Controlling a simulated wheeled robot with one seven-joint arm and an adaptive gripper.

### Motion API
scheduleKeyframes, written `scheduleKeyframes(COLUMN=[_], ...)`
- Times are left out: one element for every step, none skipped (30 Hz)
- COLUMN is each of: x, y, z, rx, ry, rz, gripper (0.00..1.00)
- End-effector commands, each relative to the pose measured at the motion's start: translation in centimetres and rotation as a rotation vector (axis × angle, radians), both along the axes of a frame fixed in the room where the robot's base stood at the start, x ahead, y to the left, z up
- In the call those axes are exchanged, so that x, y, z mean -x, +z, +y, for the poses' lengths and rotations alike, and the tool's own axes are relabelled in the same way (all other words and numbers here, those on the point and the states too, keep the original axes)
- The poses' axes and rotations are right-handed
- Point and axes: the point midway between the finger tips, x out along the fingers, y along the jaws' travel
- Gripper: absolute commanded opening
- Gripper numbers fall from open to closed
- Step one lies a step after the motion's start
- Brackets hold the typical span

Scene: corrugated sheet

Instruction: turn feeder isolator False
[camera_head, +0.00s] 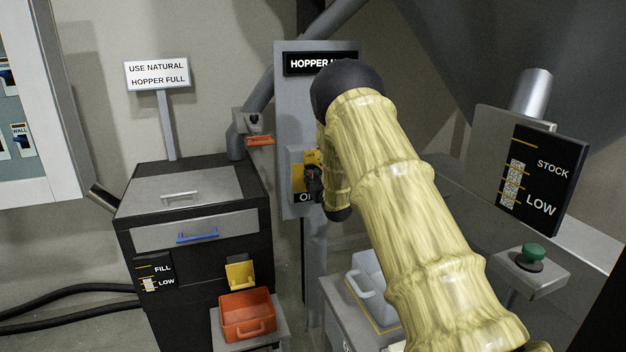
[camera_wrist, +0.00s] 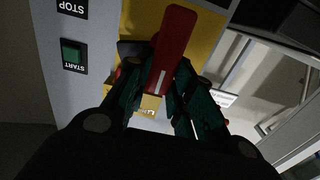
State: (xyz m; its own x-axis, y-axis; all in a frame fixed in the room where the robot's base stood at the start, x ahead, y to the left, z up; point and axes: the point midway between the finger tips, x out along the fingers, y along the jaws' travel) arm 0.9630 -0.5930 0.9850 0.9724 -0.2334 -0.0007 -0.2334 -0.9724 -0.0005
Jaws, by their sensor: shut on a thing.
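The isolator shows in the wrist view as a red handle (camera_wrist: 173,38) on a yellow plate (camera_wrist: 205,35). My gripper (camera_wrist: 161,76) has its fingers on either side of the handle and is shut on it. In the head view the yellow plate (camera_head: 298,180) is on a grey panel (camera_head: 290,110) under a partly covered "HOPPER" label. My gripper (camera_head: 314,182) is at this plate there, and my arm hides most of the handle and the panel's right side. A partly hidden label starting with "O" sits below the plate.
A green START button (camera_wrist: 71,54) and a STOP label are beside the plate. A black cabinet (camera_head: 195,235) with an orange bin (camera_head: 248,315) stands left. A pale tub (camera_head: 372,287) is below my arm. A green button (camera_head: 533,253) and stock gauge (camera_head: 543,180) are right.

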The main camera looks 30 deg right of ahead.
Motion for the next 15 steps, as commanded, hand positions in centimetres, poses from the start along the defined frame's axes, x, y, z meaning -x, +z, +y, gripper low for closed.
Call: scheduleKeyframes(x=[0.01,0.01,0.01,0.0,-0.01,-0.01,-0.02,-0.03,-0.03,-0.04,-0.03,-0.06,-0.08,-0.11,-0.13], y=[0.01,0.0,-0.01,-0.02,-0.03,-0.05,-0.07,-0.09,-0.11,-0.14,-0.17,-0.2,-0.22,-0.24,-0.28], z=[-0.03,-0.02,-0.01,0.01,0.03,0.06,0.09,0.11,0.14,0.16,0.19,0.26,0.35,0.44,0.51], rx=[0.001,0.002,0.005,0.009,0.013,0.021,0.03,0.039,0.053,0.067,0.083,0.105,0.124,0.144,0.174], ry=[0.0,0.0,0.0,0.0,0.0,0.0,0.0,0.0,0.0,0.0,0.0,0.0,0.001,0.001,0.001], rz=[0.0,0.0,0.001,0.002,0.003,0.005,0.007,0.009,0.013,0.016,0.02,0.025,0.03,0.034,0.041], gripper=[0.0,0.0,0.0,0.0,0.0,0.0,0.0,0.0,0.0,0.0,0.0,0.0,0.0,0.0,0.0])
